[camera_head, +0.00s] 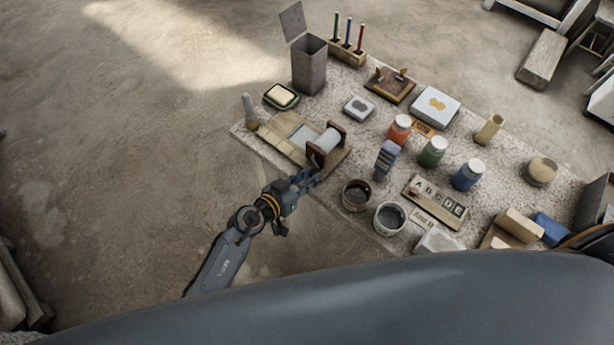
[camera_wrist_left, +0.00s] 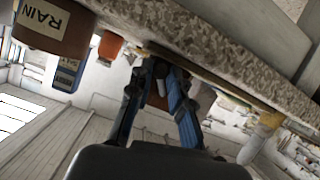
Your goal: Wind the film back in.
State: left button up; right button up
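A white roll of film (camera_head: 323,143) sits between the dark brown end plates of a wooden winder near the table's front left. A pale strip (camera_head: 302,134) extends from it leftward over the wooden board (camera_head: 268,138). My left gripper (camera_head: 312,177) is at the table's front edge, just in front of the winder's near end plate (camera_head: 318,157). In the left wrist view its two blue-grey fingers (camera_wrist_left: 161,74) stand apart, with a small brown and pale part (camera_wrist_left: 160,90) showing between them. I cannot tell if they touch it. My right gripper is not seen.
Right of the winder stand a grey-blue stacked block (camera_head: 385,160), a brown pot (camera_head: 356,195), a pale pot (camera_head: 390,218) and several capped jars, including a red one (camera_head: 399,130). A tall grey bin (camera_head: 309,68) stands behind.

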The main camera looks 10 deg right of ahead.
pick_arm(q)
jog(key=shift+p, duration=0.45)
grip_shut()
jog(key=shift+w+a+f+m+t+y, duration=0.1)
jog(key=shift+f+m+t+y, duration=0.05)
jog(key=shift+m+t+y, duration=0.2)
jog(key=o, duration=0.8)
grip_release()
jog(key=shift+o, duration=0.2)
jog(key=v, duration=1.2)
jog(key=shift+w+a, duration=0.1)
